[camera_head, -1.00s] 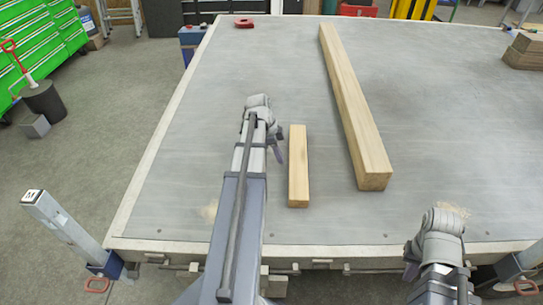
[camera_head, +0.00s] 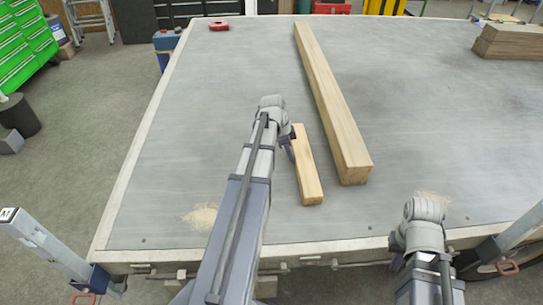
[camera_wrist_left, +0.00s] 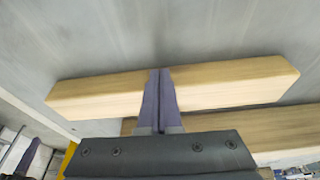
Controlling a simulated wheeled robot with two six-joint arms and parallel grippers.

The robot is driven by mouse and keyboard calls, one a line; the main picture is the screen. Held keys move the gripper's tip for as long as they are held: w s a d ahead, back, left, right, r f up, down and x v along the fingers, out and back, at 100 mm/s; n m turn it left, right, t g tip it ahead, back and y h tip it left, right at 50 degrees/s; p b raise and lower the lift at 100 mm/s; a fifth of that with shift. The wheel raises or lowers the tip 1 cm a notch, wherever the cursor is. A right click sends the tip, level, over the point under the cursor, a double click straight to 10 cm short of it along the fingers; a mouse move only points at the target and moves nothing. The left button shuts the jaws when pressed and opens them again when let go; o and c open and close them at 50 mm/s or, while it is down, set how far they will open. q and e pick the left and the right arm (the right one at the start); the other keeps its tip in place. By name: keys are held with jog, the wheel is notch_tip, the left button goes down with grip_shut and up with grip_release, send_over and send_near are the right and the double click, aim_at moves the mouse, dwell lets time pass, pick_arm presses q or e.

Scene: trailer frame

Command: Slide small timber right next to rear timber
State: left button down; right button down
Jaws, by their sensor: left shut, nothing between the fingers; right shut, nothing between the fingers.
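The small timber (camera_head: 309,178) is a short pale wooden bar on the grey deck. The rear timber (camera_head: 332,110) is the much longer, thicker beam to its right, with a narrow gap between them in the head view. My left gripper (camera_head: 291,152) is shut and empty at the small timber's left side.
The grey trailer deck (camera_head: 220,120) has wide free room left of the small timber. A stack of wood (camera_head: 512,40) stands at the far right. A red object (camera_head: 218,25) lies at the far left edge. Pale dusty patches mark the front of the deck.

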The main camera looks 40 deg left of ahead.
pick_arm(q)
jog(key=w+d, duration=0.2)
jog(key=d, duration=0.1)
jog(key=w+d, duration=0.3)
jog(key=shift+w+d, duration=0.2)
jog(key=shift+d, duration=0.05)
